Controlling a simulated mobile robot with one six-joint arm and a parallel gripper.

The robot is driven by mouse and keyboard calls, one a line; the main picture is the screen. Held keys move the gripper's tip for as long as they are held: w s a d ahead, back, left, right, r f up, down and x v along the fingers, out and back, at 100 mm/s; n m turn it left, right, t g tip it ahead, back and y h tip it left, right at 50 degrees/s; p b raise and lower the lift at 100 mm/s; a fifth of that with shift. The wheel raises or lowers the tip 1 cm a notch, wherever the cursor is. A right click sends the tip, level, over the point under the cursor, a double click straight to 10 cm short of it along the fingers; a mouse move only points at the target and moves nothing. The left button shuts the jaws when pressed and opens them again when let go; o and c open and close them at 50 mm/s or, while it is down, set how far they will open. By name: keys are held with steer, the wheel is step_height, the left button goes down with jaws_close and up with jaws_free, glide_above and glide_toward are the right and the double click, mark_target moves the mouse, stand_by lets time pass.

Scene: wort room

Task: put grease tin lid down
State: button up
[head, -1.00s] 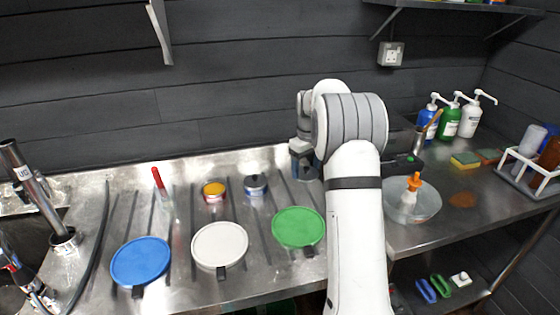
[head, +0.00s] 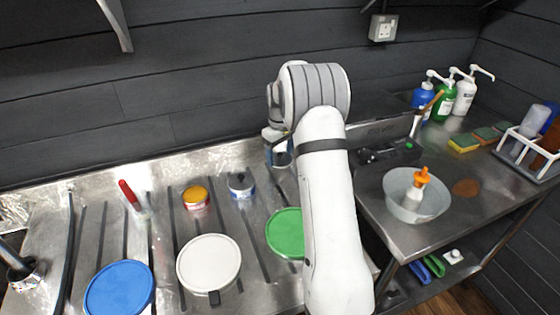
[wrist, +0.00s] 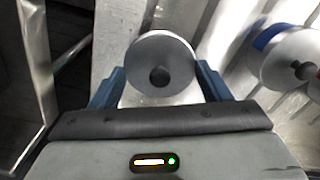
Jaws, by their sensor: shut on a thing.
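My gripper (wrist: 160,78) is shut on the grease tin lid (wrist: 142,62), a round silver disc with a dark knob, between its two blue fingers. In the head view my gripper (head: 278,152) is above the back right of the ribbed steel drainer, partly covered by my arm; the lid cannot be made out there. A small tin with an orange top (head: 195,196) stands on the drainer to the left. A blue-banded tin (head: 241,186) with a grey knobbed lid stands between it and my gripper; a similar tin shows at right in the wrist view (wrist: 286,62).
Blue (head: 119,290), white (head: 208,262) and green (head: 285,232) round lids lie along the drainer front. A red-handled tool (head: 129,193) is left. A bowl (head: 402,205) with an orange-topped bottle, pump bottles (head: 440,102) and a white rack (head: 528,150) are right. The dark wall is close behind.

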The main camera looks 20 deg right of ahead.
mark_target(281, 154)
step_height(281, 154, down, 4)
steer(key=shift+s+d+r, duration=0.1)
steer(key=shift+r, duration=0.1)
steer(key=o, duration=1)
steer(key=shift+r, duration=0.1)
